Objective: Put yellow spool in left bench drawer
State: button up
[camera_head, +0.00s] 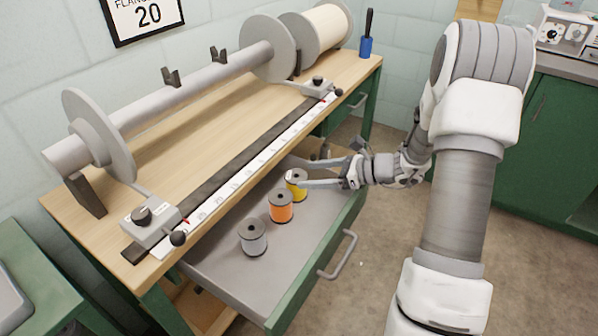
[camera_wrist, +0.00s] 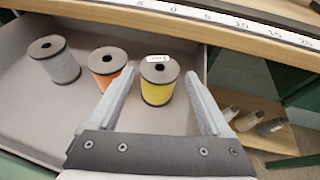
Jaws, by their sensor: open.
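The yellow spool (camera_head: 297,188) stands upright in the open bench drawer (camera_head: 225,262), at the right end of a row of spools. It also shows in the wrist view (camera_wrist: 158,88), with a white label on its dark top flange. My gripper (camera_head: 300,176) is open over the drawer. In the head view its fingers lie at the yellow spool, one on either side. In the wrist view the spool shows between and beyond the fingertips (camera_wrist: 158,82). I cannot tell whether a finger touches it.
An orange spool (camera_head: 281,208) and a grey spool (camera_head: 253,240) stand left of the yellow one in the same drawer. The workbench (camera_head: 150,135) carries a long roller and a ruler along its front edge. A blue brush-like tool (camera_head: 366,46) stands at its far end.

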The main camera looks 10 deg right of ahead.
jog(key=p+v, duration=0.1)
jog(key=v, duration=0.6)
